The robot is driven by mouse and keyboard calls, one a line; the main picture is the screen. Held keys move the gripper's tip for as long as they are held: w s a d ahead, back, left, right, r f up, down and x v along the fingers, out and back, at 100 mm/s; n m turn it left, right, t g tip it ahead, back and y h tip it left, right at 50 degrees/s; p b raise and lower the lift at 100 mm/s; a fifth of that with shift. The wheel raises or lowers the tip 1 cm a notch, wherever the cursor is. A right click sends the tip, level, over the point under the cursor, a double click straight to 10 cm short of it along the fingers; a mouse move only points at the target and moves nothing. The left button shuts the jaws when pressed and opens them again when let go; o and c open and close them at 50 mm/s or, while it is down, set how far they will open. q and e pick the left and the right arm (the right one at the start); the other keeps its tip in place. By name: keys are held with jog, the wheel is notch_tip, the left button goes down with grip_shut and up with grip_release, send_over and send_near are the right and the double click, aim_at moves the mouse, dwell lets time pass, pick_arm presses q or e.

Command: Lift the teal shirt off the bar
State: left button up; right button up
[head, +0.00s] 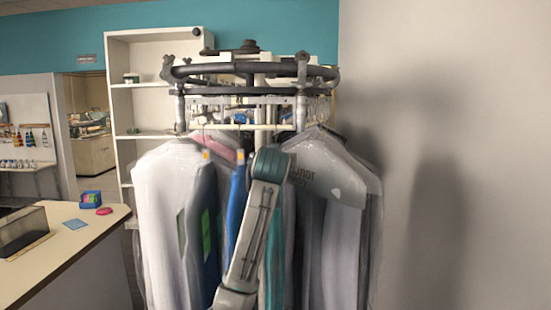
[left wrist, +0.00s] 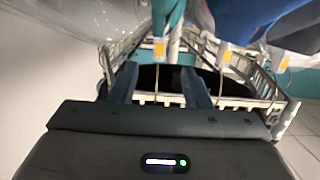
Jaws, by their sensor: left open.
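The teal shirt (head: 274,255) hangs among other garments on the round rail (head: 250,72). In the head view only a narrow strip of it shows, beside my arm, which hides part of it. In the left wrist view, teal cloth (left wrist: 167,14) shows at the top centre, beyond the fingers. My left gripper (left wrist: 160,74) is open, its two fingers apart with no cloth seen between them. I cannot tell its exact distance from the shirt. The left gripper's fingers are hidden in the head view. My right gripper is in neither view.
White and grey garments (head: 165,215) hang at the left, a blue one (head: 236,205) near the middle, and pale covered ones (head: 345,245) at the right. A counter (head: 75,250) stands at the left, a white shelf (head: 145,100) behind. A bare wall is at the right.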

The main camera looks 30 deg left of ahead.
pick_arm(q)
jog(key=shift+s+d+r, duration=0.2)
jog(key=shift+s+r, duration=0.2)
jog(key=shift+r, duration=0.2)
jog(key=x, duration=0.5)
jog(key=shift+f, duration=0.35)
jog(key=shift+p+x, duration=0.35)
jog(key=shift+x, duration=3.25)
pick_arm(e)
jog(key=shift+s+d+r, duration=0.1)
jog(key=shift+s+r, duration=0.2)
pick_arm(q)
jog(key=shift+w+r, duration=0.1)
jog(key=shift+r, duration=0.05)
grip_shut()
jog(key=shift+r, duration=0.2)
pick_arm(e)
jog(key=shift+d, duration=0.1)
